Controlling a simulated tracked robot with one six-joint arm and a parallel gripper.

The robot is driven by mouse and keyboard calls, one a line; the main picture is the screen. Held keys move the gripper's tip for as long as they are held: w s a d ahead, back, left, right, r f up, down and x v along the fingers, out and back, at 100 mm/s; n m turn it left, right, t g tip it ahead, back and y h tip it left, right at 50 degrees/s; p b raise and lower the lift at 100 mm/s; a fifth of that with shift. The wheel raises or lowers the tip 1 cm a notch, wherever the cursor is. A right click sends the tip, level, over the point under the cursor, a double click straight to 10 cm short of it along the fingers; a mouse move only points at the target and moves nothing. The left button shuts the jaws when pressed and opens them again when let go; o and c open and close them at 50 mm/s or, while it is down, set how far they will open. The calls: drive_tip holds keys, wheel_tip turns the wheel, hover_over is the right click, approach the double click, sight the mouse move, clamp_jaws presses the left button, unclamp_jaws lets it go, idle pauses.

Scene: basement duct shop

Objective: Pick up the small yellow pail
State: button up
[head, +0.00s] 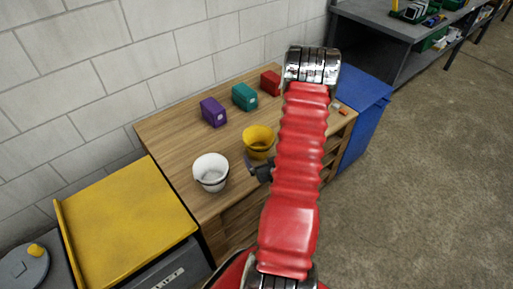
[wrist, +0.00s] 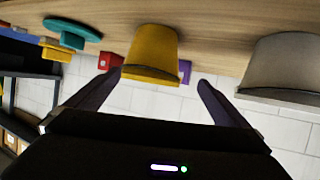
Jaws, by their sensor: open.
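The small yellow pail (head: 258,138) stands upright on the wooden workbench (head: 173,132), between a white pail (head: 211,168) and my red arm. My gripper (head: 262,173) is low at the near side of the yellow pail, partly hidden by my arm. In the wrist view, which is upside down, the yellow pail (wrist: 152,52) appears between the two dark, spread fingertips (wrist: 160,78). The fingers are open and hold nothing. I cannot tell whether the fingertips reach around the pail's sides.
The white pail, grey in the wrist view (wrist: 285,68), stands close by. Purple (head: 213,112), teal (head: 244,97) and red (head: 270,82) boxes stand behind, near the block wall. A yellow-topped cabinet (head: 125,220) is at left, a blue bin (head: 362,105) at right. Open floor lies at right.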

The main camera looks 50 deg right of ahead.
sight(262, 152)
drive_tip(key=shift+s+d+f+m+h, duration=0.1)
drive_tip(key=shift+s+f+m+h, duration=0.25)
drive_tip(key=shift+s+f, duration=0.55)
drive_tip(key=shift+d+f, duration=0.1)
drive_tip(key=x, duration=0.8)
drive_tip(key=shift+w, duration=0.25)
drive_tip(key=shift+d, duration=0.1)
drive_tip(key=shift+w+f, duration=0.1)
drive_tip(key=shift+x, duration=2.5)
drive_tip(key=shift+f, duration=0.1)
drive_tip(key=shift+c, duration=0.5)
